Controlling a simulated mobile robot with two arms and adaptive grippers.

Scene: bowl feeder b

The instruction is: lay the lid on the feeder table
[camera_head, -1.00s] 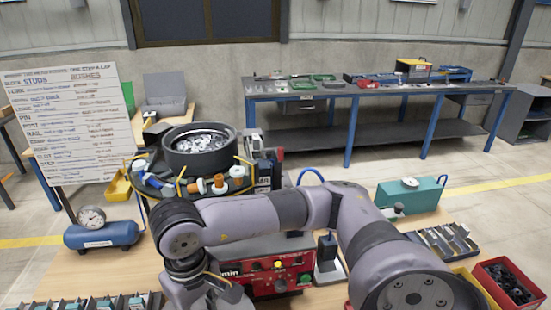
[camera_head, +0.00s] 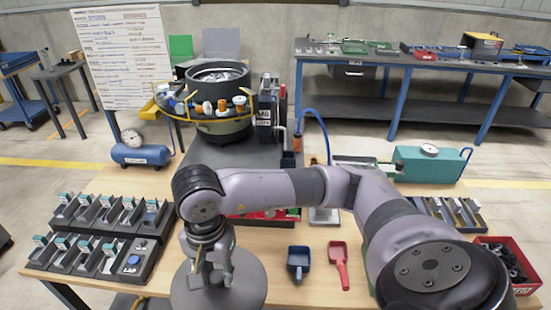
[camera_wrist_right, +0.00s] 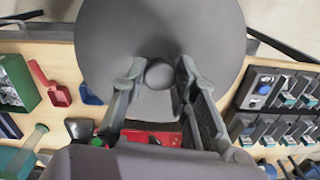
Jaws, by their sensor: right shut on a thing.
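The lid (camera_head: 250,284) is a round dark grey disc at the bottom of the head view, by the table's front edge. In the right wrist view the lid (camera_wrist_right: 115,30) fills the upper middle, with its round knob (camera_wrist_right: 159,75) between the fingers. My right gripper (camera_head: 211,277) points down over the lid and is shut on the knob; it also shows in the wrist view (camera_wrist_right: 160,72). Whether the lid touches the table (camera_head: 315,234) is unclear. The bowl feeder (camera_head: 217,78) stands at the back, its bowl open with shiny parts inside. My left gripper is out of view.
Racks of small bins (camera_head: 95,235) lie left of the lid. A blue scoop (camera_head: 298,260) and a red scoop (camera_head: 339,262) lie to its right. A red bin (camera_head: 505,262), a teal box (camera_head: 430,165) and a blue air tank (camera_head: 141,155) stand on the table.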

